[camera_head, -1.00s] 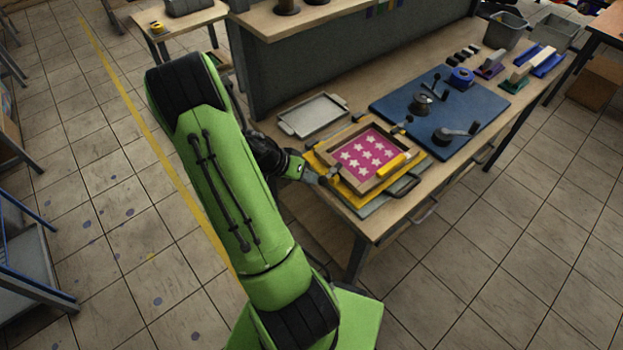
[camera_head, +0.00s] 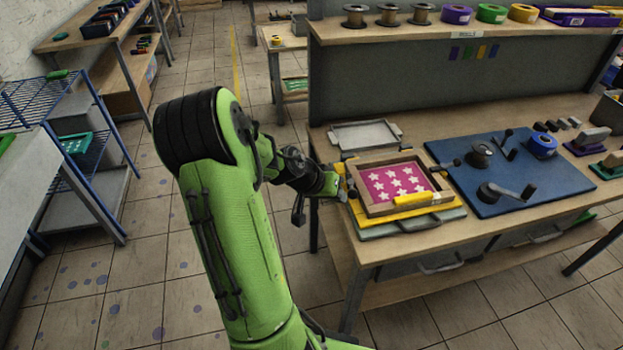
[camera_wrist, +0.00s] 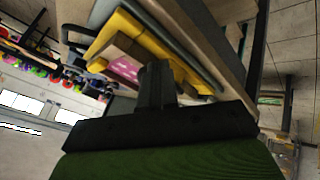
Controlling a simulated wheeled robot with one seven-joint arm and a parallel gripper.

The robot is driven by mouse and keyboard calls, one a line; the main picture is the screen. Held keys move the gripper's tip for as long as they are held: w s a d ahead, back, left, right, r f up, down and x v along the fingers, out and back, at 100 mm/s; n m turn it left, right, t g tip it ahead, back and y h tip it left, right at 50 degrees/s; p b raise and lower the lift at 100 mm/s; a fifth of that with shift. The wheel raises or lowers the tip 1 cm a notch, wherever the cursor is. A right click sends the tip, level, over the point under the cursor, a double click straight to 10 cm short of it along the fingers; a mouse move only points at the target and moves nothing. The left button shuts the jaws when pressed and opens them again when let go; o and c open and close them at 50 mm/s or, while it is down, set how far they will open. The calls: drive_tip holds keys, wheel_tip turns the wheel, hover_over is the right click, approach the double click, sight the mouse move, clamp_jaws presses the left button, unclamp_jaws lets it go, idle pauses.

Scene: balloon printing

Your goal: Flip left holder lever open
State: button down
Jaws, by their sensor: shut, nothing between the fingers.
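The screen frame (camera_head: 362,211) is wooden with a magenta mesh (camera_head: 396,182) bearing white stars. It lies on a yellow base (camera_head: 445,213) on the workbench. The left holder lever (camera_head: 351,188) is a small dark piece at the frame's left edge, partly hidden by my gripper. My gripper (camera_head: 341,184) is shut and empty, right beside that lever; I cannot tell whether they touch. In the wrist view, my gripper's dark fingers (camera_wrist: 155,82) are together in front of the yellow base and frame edge, and hide the lever.
A yellow squeegee (camera_head: 412,199) lies on the frame's front side. A dark right holder (camera_head: 449,165) is at its right. A grey tray (camera_head: 365,135) lies behind, and a blue mat (camera_head: 520,195) with crank tools is to the right.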

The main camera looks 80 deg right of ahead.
drive_tip(key=shift+s+a+b, duration=0.25)
drive_tip(key=shift+s+b, duration=0.45)
drive_tip(key=shift+s, duration=0.2)
drive_tip(key=shift+s+r, duration=0.1)
drive_tip(key=shift+s, duration=0.3)
